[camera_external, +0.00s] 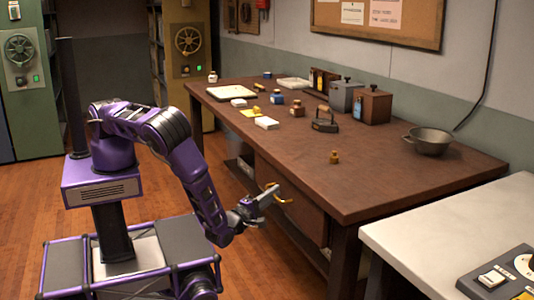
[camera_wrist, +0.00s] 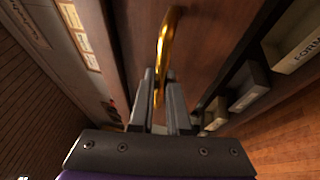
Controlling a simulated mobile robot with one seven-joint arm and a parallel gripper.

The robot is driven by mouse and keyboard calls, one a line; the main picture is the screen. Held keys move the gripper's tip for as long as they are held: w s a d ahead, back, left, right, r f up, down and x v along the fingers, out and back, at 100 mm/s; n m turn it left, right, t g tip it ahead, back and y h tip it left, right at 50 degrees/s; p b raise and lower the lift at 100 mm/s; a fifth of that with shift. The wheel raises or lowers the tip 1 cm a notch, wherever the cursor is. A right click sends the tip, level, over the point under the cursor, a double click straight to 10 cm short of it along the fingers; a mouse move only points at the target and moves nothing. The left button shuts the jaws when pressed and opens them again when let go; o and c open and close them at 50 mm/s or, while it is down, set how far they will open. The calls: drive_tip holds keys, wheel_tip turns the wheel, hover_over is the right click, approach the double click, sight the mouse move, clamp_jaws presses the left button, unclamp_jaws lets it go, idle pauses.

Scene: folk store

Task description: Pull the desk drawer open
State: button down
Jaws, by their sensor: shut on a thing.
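The brown wooden desk (camera_external: 400,180) stands right of my arm. Its drawer (camera_external: 298,212) is under the top on the side facing me, with a curved brass handle (camera_external: 278,191). The handle also shows in the wrist view (camera_wrist: 171,40), running between the fingers. My gripper (camera_external: 268,196) is at the drawer front, shut on the handle; it fills the lower middle of the wrist view (camera_wrist: 163,92). I cannot tell clearly how far the drawer front stands out from the desk.
The desk top holds a grey pan (camera_external: 429,140), an iron (camera_external: 325,121), boxes (camera_external: 372,105) and small bottles. A pale table (camera_external: 450,230) stands at the front right. The wooden floor (camera_external: 285,265) is open between my base and the desk.

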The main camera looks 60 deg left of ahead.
drive_tip(key=shift+s, duration=0.1)
idle(0.3)
drive_tip(key=s+p, duration=0.2)
drive_tip(key=s, duration=2.2)
drive_tip(key=c, duration=1.2)
unclamp_jaws()
drive_tip(key=shift+o, duration=0.2)
drive_tip(key=b+v, duration=0.1)
drive_tip(key=v, duration=1.6)
drive_tip(key=shift+s, duration=0.2)
drive_tip(key=shift+d, duration=0.1)
